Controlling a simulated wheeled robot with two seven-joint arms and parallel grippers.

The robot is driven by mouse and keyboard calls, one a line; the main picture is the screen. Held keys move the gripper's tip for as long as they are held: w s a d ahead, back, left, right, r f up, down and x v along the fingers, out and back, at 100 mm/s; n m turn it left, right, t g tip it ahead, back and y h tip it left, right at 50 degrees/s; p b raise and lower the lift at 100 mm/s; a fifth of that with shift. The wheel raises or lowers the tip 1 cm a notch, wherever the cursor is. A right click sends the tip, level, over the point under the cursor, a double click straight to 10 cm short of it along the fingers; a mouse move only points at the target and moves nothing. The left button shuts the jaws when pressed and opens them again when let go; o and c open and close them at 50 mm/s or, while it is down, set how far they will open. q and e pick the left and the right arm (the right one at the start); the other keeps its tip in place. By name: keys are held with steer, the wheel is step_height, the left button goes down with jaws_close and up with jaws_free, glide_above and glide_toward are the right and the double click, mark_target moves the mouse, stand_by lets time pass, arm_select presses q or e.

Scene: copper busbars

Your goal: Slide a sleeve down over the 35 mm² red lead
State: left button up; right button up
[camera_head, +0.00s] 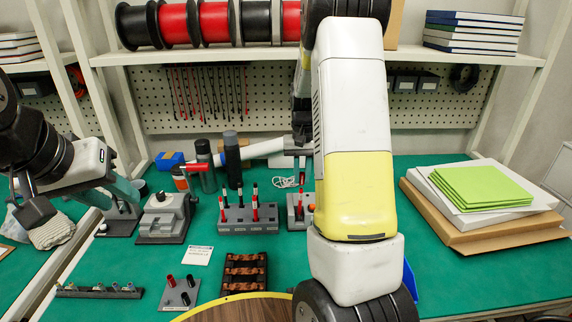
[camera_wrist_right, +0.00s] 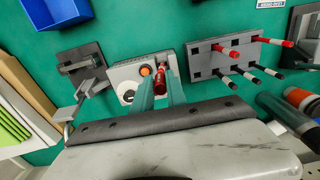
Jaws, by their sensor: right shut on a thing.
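My right gripper (camera_wrist_right: 162,84) is shut on a small red tubular piece (camera_wrist_right: 162,74) between its teal fingers, just over a light grey block. I cannot tell whether the piece is a sleeve or a lead end. A grey rack (camera_wrist_right: 207,62) beside the block holds a red lead (camera_wrist_right: 232,41) and several black leads with white bands. Lead sizes are not readable. My left gripper (camera_head: 110,195) looks open and empty at the far left.
The light grey block (camera_wrist_right: 122,75) has an orange round part. A blue bin (camera_wrist_right: 55,12) and a dark fixture (camera_wrist_right: 85,65) stand nearby. Bottles (camera_head: 206,172) stand behind the racks. A busbar tray (camera_head: 244,272) lies in front.

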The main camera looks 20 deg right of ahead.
mark_target(301, 189)
steer(key=shift+f, duration=0.2)
steer(key=shift+f, duration=1.2)
stand_by(1.0)
steer(key=shift+f, duration=0.35)
steer(key=shift+f, duration=0.2)
stand_by(0.4)
steer(key=o, duration=0.8)
steer(key=shift+r, duration=0.15)
steer(key=shift+r, duration=1.4)
